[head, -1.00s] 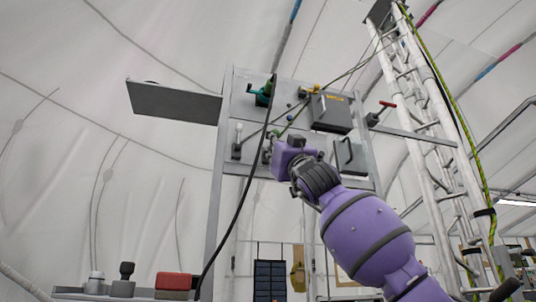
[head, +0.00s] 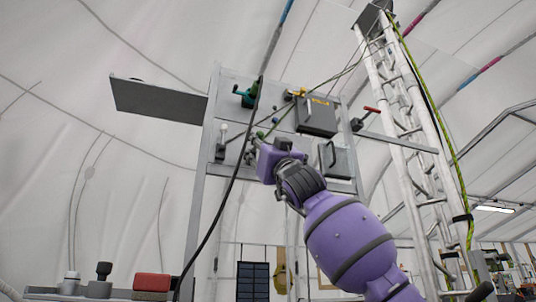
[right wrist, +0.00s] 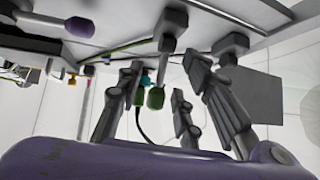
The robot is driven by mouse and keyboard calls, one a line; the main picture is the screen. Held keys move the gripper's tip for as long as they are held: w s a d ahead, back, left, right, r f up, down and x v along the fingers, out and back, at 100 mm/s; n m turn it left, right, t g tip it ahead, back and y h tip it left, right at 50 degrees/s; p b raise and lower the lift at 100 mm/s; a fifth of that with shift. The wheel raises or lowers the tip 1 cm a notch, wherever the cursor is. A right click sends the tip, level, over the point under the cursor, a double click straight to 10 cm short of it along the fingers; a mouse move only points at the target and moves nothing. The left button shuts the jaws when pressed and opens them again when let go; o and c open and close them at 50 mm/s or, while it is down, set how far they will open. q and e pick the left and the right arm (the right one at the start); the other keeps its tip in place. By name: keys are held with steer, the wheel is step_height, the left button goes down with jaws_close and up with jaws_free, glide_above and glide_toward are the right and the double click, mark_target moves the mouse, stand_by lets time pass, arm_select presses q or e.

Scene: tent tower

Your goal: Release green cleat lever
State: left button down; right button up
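A lever with a green knob (right wrist: 155,97) hangs from a grey metal mount in the right wrist view. My right gripper (right wrist: 158,78) is open, with its dark fingers apart on both sides of this knob; I cannot tell whether any finger touches it. In the head view my right gripper (head: 252,150) is against the panel, and my purple wrist hides most of the lever there. My left gripper is not in view.
A black cable (head: 236,170) hangs in front. A lattice mast (head: 400,100) stands right, a grey shelf (head: 160,98) juts left.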

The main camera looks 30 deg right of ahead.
steer(key=v, duration=1.1)
steer(key=shift+s, duration=0.25)
steer(key=shift+d+f, duration=0.1)
